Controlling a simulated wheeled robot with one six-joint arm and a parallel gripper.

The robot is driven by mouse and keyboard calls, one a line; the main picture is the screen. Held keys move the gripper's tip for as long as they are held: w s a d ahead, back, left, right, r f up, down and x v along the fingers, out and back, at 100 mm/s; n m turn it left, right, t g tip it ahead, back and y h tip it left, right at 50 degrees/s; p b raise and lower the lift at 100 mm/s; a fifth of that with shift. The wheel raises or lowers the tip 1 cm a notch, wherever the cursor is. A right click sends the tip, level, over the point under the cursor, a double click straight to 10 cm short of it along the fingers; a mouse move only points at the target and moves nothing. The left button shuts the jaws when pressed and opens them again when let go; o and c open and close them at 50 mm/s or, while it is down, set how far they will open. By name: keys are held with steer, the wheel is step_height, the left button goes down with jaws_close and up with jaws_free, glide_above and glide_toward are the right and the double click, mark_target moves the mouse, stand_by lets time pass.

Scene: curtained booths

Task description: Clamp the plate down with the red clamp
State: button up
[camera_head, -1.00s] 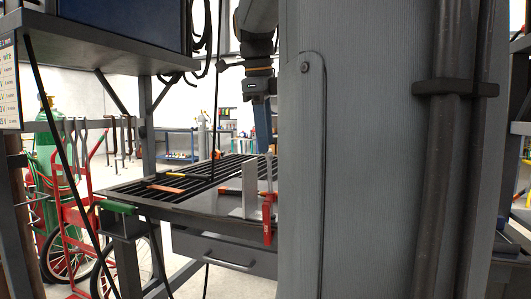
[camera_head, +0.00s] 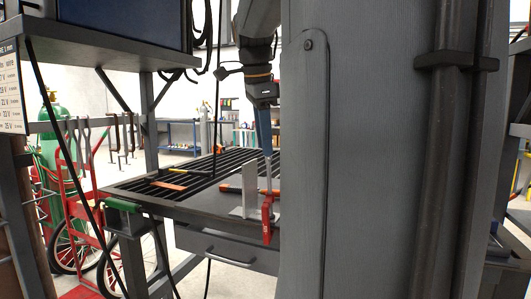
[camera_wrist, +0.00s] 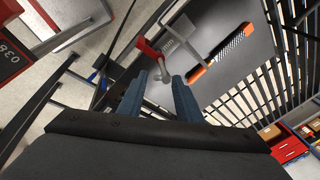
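The red clamp (camera_head: 267,222) stands upright at the table's front edge, its thin grey bar rising above its red body. The plate (camera_head: 250,186), a light grey upright piece, stands on the tabletop just left of the clamp. My gripper (camera_head: 264,148) points down above the clamp, its blue fingers close to the top of the bar. In the wrist view my gripper (camera_wrist: 160,82) has its two blue fingers apart, with the clamp's grey bar showing in line with the gap. The clamp's red part also shows there (camera_wrist: 147,47). I cannot tell whether the fingers touch the bar.
The slatted welding table (camera_head: 200,208) holds a wire brush with an orange end (camera_wrist: 197,74) near the plate. A green-topped fixture (camera_head: 123,205) sits at its left corner. A dark cable hangs down onto the table. A red cylinder cart (camera_head: 70,200) stands behind left.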

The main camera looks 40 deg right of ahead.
steer(key=shift+n+p, duration=2.4)
steer(key=shift+n, duration=0.8)
steer(key=n+p, duration=1.1)
steer(key=n, duration=0.1)
steer(key=shift+w+d, duration=0.1)
steer(key=shift+w+d+r+p, duration=0.1)
steer(key=shift+w+d+p, duration=0.15)
steer(key=shift+d+p, duration=0.35)
